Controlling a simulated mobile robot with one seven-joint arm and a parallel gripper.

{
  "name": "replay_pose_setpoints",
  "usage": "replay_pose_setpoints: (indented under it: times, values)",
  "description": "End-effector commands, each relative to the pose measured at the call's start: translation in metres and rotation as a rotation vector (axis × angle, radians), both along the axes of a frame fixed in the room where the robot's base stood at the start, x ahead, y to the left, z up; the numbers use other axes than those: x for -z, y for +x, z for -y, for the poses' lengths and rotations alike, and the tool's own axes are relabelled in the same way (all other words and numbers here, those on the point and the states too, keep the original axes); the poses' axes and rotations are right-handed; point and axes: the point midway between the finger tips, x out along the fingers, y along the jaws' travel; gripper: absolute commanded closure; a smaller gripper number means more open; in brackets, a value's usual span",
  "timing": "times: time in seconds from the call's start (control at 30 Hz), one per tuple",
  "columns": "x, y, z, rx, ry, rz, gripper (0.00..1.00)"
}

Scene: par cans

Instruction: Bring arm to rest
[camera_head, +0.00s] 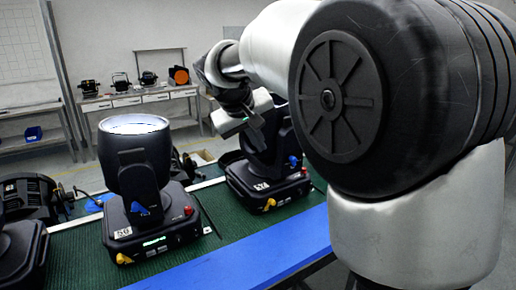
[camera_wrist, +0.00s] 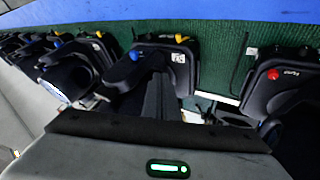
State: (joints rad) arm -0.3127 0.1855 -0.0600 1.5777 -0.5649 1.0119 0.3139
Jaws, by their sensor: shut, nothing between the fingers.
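My arm reaches from the right side of the head view out over the green conveyor belt (camera_head: 200,255). My gripper (camera_wrist: 157,82) shows in the wrist view with its dark fingers together and nothing between them. In the head view its pale body with a green light is beside a black moving-head lamp (camera_head: 268,182); the fingers are hard to make out against that dark lamp. In the wrist view the fingers overlap a lamp (camera_wrist: 180,62); I cannot tell whether they touch it.
Another lamp (camera_head: 137,165) with a pale round lens stands upright on the belt at centre left. A blue strip (camera_head: 250,252) runs along the belt's near edge. Several more lamps stand in a row. A far workbench (camera_head: 140,97) carries equipment. Grey floor lies beyond the belt.

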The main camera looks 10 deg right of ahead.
Motion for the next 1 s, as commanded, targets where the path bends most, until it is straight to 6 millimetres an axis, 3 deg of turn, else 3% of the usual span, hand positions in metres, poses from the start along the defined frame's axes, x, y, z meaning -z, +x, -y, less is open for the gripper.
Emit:
replay_pose_setpoints:
  times: [0.17,0.37,0.5,0.6,0.7,0.8,1.0]
  values:
    - [-0.018,-0.041,0.014,0.01,0.056,-0.012,1.0]
    - [-0.028,-0.154,0.037,0.025,0.214,-0.033,1.0]
    - [-0.016,-0.229,0.039,0.035,0.318,-0.031,1.0]
    - [-0.003,-0.268,0.036,0.04,0.375,-0.022,1.0]
    - [0.01,-0.293,0.032,0.043,0.412,-0.012,1.0]
    - [0.018,-0.306,0.029,0.045,0.433,-0.009,1.0]
    - [0.022,-0.31,0.028,0.046,0.438,-0.009,1.0]
